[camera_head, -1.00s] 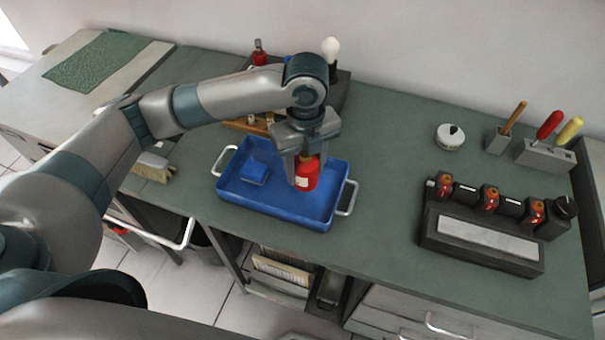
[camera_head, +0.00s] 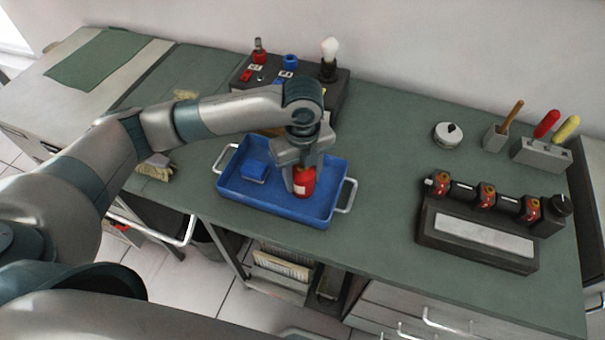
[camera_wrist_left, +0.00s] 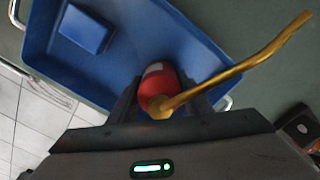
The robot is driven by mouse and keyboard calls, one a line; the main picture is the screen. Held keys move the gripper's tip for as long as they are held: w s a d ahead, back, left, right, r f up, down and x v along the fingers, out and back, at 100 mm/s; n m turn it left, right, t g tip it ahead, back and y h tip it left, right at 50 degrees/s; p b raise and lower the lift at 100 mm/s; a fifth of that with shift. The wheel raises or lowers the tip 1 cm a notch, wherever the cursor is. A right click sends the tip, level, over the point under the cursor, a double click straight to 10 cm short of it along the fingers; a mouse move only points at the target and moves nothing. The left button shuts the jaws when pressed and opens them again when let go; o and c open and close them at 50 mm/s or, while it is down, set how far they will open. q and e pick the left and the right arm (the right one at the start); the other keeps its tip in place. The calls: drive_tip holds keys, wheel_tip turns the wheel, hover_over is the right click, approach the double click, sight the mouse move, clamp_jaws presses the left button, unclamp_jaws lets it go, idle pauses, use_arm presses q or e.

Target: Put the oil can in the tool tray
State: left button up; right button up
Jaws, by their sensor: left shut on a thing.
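The oil can is red with a pale label, and in the head view the can (camera_head: 304,181) is inside the outline of the blue tool tray (camera_head: 268,205). My left gripper (camera_head: 302,170) points down and is shut on the can. In the left wrist view the red can (camera_wrist_left: 157,84) sits between the fingers of the gripper (camera_wrist_left: 166,100), and its long brass spout reaches to the upper right. I cannot tell whether the can's base touches the tray floor. My right gripper is not in view.
A blue block (camera_head: 255,171) lies in the tray's left part. A brush (camera_head: 155,168) is left of the tray. A dark stand (camera_head: 342,92) is behind it. A dark rack with red items (camera_head: 480,225) stands at right. The bench between is clear.

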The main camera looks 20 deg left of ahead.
use_arm(q)
drive_tip(key=shift+f, duration=0.1)
drive_tip(key=o, duration=1.2)
drive_tip(key=shift+o, duration=0.2)
wheel_tip(320, 180, up, 11)
drive_tip(key=b, duration=0.2)
drive_tip(key=shift+f+b, duration=0.1)
drive_tip(key=shift+b, duration=0.3)
drive_tip(key=shift+r, duration=0.75)
